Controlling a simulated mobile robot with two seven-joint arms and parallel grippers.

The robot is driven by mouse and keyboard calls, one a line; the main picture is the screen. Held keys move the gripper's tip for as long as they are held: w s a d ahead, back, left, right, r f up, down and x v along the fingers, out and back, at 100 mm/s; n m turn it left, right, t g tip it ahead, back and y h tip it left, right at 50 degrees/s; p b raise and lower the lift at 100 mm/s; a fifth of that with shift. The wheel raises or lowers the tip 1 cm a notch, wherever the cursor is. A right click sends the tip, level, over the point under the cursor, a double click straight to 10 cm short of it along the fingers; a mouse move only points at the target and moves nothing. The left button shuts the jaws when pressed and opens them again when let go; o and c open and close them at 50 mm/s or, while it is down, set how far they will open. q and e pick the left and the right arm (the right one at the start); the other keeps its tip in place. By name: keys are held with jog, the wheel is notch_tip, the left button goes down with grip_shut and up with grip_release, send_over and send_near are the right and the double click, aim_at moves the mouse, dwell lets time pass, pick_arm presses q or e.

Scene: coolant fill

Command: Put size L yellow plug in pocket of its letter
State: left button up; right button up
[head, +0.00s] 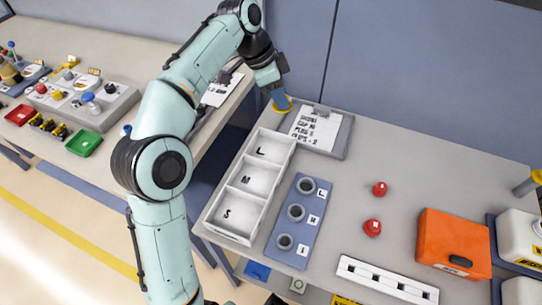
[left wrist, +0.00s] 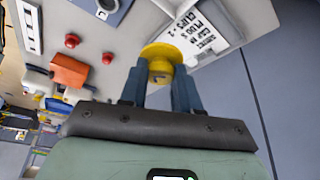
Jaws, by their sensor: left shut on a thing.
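My left gripper (head: 279,97) is shut on a yellow plug (head: 283,107) near the bench's back left corner, beside the clipboard. In the left wrist view the yellow plug (left wrist: 162,56) sits between the blue fingertips (left wrist: 160,78), its wide flange facing away from the gripper. I cannot tell whether it touches the bench. Its size letter does not show. The white tray (head: 236,238) has three pockets in a row, marked L (head: 270,147) at the far end, M in the middle and S nearest. The pockets look empty. The gripper is beyond and slightly right of the L pocket.
The clipboard (head: 342,142) lies right of the gripper. A blue block (head: 306,225) with three lettered ring sockets stands right of the tray. Two red plugs (head: 379,188) (head: 372,227), an orange box (head: 454,244) and a white slotted strip (head: 388,281) lie farther right.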

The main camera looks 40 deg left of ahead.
pick_arm(q)
notch_tip(320, 180, down, 15)
jog(key=b, duration=0.4)
jog(key=shift+s+a+r+b, duration=0.1)
jog(key=shift+s+r+b, duration=0.1)
jog(key=shift+b, duration=0.15)
jog(key=shift+w+f+b, duration=0.1)
jog(key=shift+f+b, duration=0.4)
jog(key=shift+f, duration=2)
pick_arm(e)
jog(key=shift+t, duration=0.3)
jog(key=shift+w+f, duration=0.2)
jog(key=shift+f, duration=1.05)
jog(key=shift+w+f, duration=0.2)
jog(key=shift+f, duration=1.05)
pick_arm(q)
jog(key=shift+f, duration=0.15)
jog(key=o, duration=0.8)
jog(key=shift+c, duration=0.2)
